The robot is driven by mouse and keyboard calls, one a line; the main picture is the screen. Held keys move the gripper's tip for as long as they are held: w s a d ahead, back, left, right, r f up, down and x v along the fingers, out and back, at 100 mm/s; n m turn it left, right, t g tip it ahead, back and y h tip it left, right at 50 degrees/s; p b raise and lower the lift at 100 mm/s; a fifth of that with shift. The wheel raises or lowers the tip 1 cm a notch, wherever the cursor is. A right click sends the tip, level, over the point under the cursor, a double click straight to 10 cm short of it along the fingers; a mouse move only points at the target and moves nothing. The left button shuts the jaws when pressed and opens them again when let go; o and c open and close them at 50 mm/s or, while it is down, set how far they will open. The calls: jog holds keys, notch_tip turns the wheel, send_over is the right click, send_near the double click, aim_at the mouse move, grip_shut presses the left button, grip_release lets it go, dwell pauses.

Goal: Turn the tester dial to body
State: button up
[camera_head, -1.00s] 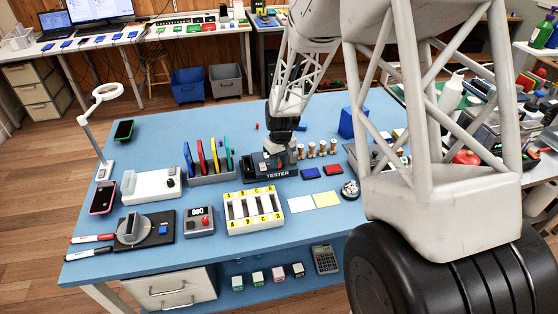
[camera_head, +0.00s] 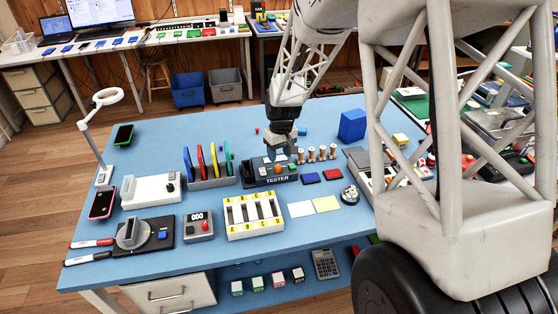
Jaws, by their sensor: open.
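The tester (camera_head: 250,176) is a dark box marked TESTER near the middle of the blue table. A small orange part (camera_head: 278,169) shows on its top; I cannot tell whether this is the dial, and the dial's setting is too small to read. My gripper (camera_head: 285,156) points down just above and behind the tester's right half. It is open, with nothing visible between its fingers. I cannot tell whether the fingertips touch the tester; they hide part of its top.
A rack with coloured upright plates (camera_head: 207,183) stands just left of the tester. Several wood-coloured pegs (camera_head: 322,154) stand to the right.

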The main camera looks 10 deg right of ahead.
aim_at(280, 167)
jog(key=shift+r, duration=1.2)
jog(key=shift+s+r, duration=0.35)
jog(key=shift+r, duration=0.15)
jog(key=s+r+m+t, duration=0.1)
jog(key=s+r, duration=0.5)
jog(key=s, duration=0.6)
jog(key=s+r+m+t, duration=0.1)
jog(key=s+r, duration=0.5)
jog(key=s, duration=0.7)
jog(key=s+r+m, duration=0.1)
jog(key=s+r, duration=0.5)
jog(key=s, duration=0.6)
jog(key=shift+s+d+r+m+t+h, duration=0.2)
jog(key=shift+m+t+h, duration=0.2)
